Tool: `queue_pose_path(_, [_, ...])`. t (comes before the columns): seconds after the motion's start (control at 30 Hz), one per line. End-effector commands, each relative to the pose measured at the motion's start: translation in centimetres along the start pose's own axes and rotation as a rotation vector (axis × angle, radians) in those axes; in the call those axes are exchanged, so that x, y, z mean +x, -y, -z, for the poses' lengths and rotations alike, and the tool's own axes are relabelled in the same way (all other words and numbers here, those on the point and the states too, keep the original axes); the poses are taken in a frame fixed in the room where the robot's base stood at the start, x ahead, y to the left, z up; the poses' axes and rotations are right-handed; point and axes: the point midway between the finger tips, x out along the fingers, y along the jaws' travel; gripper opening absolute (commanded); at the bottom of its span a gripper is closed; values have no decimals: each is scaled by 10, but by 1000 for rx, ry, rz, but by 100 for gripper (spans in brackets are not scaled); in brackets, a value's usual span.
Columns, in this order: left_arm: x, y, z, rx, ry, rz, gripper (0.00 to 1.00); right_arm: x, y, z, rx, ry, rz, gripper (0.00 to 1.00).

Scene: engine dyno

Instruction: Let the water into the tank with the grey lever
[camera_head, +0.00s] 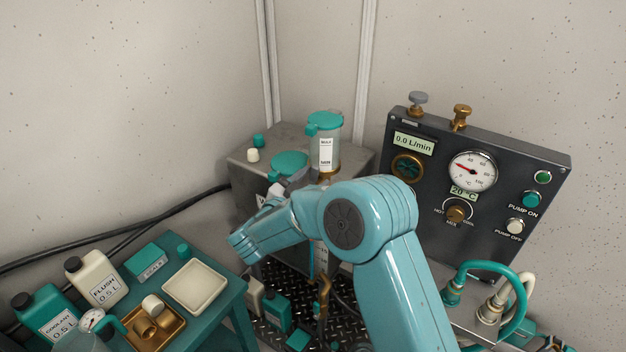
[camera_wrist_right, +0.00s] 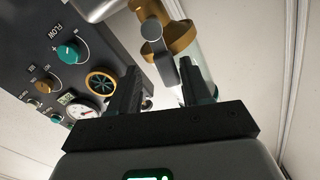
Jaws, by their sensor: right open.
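A clear tank (camera_head: 326,148) with a teal cap and brass base ring stands upright on a grey cabinet in the head view. The wrist view shows its glass (camera_wrist_right: 187,60) and a brass fitting (camera_wrist_right: 150,28). A grey lever (camera_wrist_right: 165,72) extends from this fitting. My right gripper (camera_wrist_right: 160,80) is open, and the lever appears between its dark fingers in that view; contact cannot be told. In the head view my right arm crosses in front of the cabinet and hides the area below the tank. My left gripper is not in view.
A dark control panel (camera_head: 480,180) with a gauge, knobs and pump buttons is at the right, its display reading 0.0 L/min. A teal bench (camera_head: 215,310) with bottles and trays is at the lower left. Hoses (camera_head: 515,295) curve at the lower right.

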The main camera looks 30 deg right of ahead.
Motion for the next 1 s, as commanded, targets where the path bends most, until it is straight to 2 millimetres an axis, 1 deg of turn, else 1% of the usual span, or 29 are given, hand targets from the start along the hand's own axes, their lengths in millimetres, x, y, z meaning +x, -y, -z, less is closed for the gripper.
queue_pose_path(0.13, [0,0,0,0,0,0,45,8,1,0,0,1,2,48])
queue_pose_path(0.37, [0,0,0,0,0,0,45,9,1,0,-1,1,2,48])
queue_pose_path(0.4, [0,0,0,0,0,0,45,9,1,0,-1,1,2,45])
queue_pose_path(0.47, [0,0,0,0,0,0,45,9,1,0,-1,1,2,25])
queue_pose_path(0.5, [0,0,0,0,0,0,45,9,1,0,-1,1,2,12])
queue_pose_path(0.53, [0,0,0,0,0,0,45,9,1,0,-1,1,2,2])
queue_pose_path(0.57, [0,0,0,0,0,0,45,9,1,-1,-1,1,2,0])
queue_pose_path(0.83, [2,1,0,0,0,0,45,11,-1,-2,6,2,1,0])
queue_pose_path(1.0, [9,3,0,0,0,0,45,17,-5,-2,41,1,-1,0])
